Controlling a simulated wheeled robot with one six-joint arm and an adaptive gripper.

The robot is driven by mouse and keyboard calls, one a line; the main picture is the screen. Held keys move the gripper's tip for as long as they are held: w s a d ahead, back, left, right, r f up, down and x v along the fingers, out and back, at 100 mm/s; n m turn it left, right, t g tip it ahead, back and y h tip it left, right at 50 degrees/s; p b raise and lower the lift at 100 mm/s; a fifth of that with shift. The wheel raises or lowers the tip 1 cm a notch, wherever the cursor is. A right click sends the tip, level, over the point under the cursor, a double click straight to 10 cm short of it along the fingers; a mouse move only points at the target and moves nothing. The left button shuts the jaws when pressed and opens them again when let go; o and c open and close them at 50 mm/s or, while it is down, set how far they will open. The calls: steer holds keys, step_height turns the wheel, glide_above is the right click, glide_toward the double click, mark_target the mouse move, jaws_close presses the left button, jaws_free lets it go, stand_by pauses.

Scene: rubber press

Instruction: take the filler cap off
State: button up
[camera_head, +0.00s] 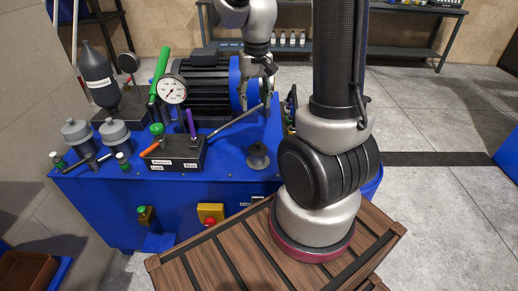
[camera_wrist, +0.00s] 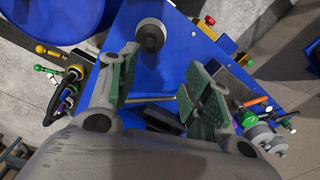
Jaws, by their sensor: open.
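The filler cap (camera_head: 258,157), a dark grey round knob on a wider base, stands on the front right part of the blue tank top (camera_head: 228,150). In the wrist view the cap (camera_wrist: 150,37) shows from above, beyond the fingertips and a little left of centre. My gripper (camera_head: 257,97) points down behind the cap, above the tank and beside the motor. In the wrist view my gripper (camera_wrist: 160,75) has its green-padded fingers spread apart with nothing between them. It is apart from the cap.
A lever (camera_head: 237,117) slopes up from the labelled valve block (camera_head: 177,150) towards my gripper. The blue-ended motor (camera_head: 205,85), pressure gauge (camera_head: 172,90) and green-handled lever (camera_head: 160,70) stand to the left. Two grey capped cylinders (camera_head: 115,132) are at far left. A red button (camera_head: 210,214) sits on the tank's front.

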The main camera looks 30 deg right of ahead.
steer(key=m+g, duration=0.1)
glide_above(258, 143)
steer(key=w, duration=0.2)
step_height(258, 143, down, 10)
steer(key=f, duration=0.3)
steer(key=s+f, duration=0.1)
steer(key=f, duration=0.4)
steer(key=shift+s+d+f, duration=0.1)
steer(key=shift+s+f, duration=0.2)
steer(key=shift+s, duration=0.1)
jaws_close()
